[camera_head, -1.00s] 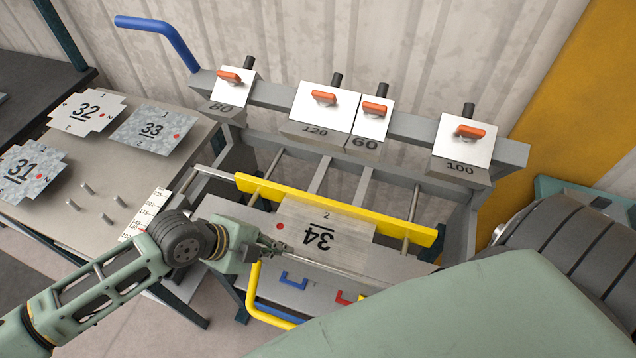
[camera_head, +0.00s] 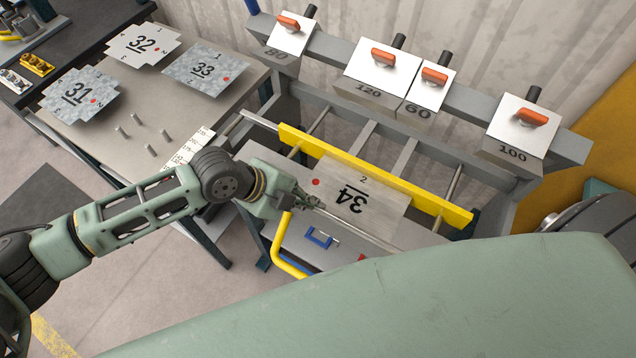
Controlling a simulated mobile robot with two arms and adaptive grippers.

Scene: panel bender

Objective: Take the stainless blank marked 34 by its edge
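The stainless blank marked 34 (camera_head: 372,192) lies flat on the bed of the bender, its far edge along the yellow bar (camera_head: 370,175). Its number reads upside down, with a red dot near its left corner. My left gripper (camera_head: 318,204) is at the blank's near left edge, fingers pointing right toward it. The fingers are small and dark here; I cannot tell whether they are open, or touching the edge. My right gripper is out of view.
Blanks 31 (camera_head: 80,95), 32 (camera_head: 143,44) and 33 (camera_head: 206,69) lie on the side table (camera_head: 105,150) with several pegs. Clamping blocks marked 80, 120, 60 and 100 (camera_head: 521,126) hang on the grey beam behind. A yellow handle (camera_head: 284,255) curves below my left gripper.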

